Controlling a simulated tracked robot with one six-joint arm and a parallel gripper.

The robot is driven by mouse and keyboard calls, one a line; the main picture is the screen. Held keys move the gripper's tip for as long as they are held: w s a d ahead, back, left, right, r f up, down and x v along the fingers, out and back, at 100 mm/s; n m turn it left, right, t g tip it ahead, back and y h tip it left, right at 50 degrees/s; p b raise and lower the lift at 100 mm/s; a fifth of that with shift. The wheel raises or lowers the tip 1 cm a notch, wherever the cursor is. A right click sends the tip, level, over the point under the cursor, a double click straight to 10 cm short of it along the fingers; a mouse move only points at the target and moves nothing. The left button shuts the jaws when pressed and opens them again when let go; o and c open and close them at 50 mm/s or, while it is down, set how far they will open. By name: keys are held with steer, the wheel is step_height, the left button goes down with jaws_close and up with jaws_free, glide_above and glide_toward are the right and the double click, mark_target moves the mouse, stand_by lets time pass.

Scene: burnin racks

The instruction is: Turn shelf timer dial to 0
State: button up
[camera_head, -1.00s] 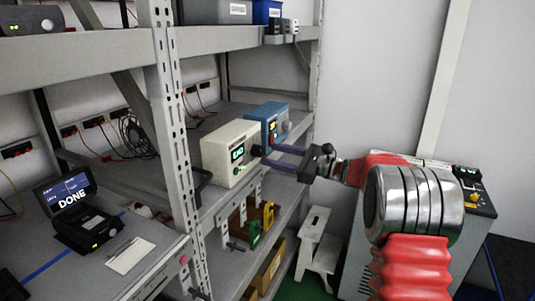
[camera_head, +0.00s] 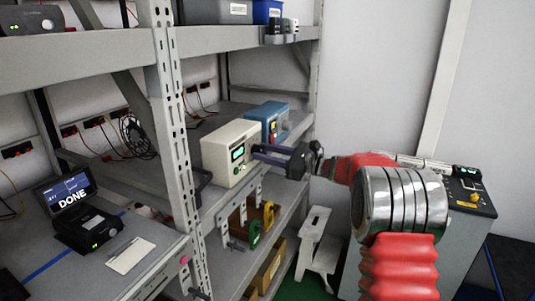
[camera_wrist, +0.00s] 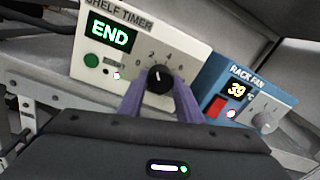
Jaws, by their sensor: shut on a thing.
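The shelf timer (camera_head: 228,153) is a cream box on the rack's middle shelf. In the wrist view its panel (camera_wrist: 135,35) shows a green "END" display (camera_wrist: 109,33), a green button (camera_wrist: 91,61) and a black dial (camera_wrist: 160,78) with a numbered scale above it. The dial's white mark points roughly upward, between the 2 and the 4 as far as I can tell. My gripper (camera_head: 258,152), with purple fingers (camera_wrist: 159,88), is shut on the dial, one finger on each side. In the head view the dial is hidden behind the fingers.
The blue rack fan box (camera_wrist: 243,92), showing 39, stands right beside the timer; its red button (camera_wrist: 212,109) is close to my right finger. A rack upright (camera_head: 172,120) stands left of the timer. A white step stool (camera_head: 315,240) and a grey cabinet (camera_head: 460,235) are lower right.

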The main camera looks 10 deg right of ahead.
steer(key=shift+c, duration=1.4)
steer(key=shift+d, duration=0.35)
steer(key=shift+c, duration=0.5)
steer(key=shift+a, duration=0.35)
steer(key=shift+n, duration=0.4)
steer(key=n, duration=0.4)
steer(key=shift+s+a, duration=0.1)
steer(key=shift+a, duration=0.1)
steer(key=shift+f+n+y, duration=0.1)
steer(key=shift+n+y, duration=0.2)
steer(key=shift+n, duration=1.4)
steer(key=shift+a, duration=0.1)
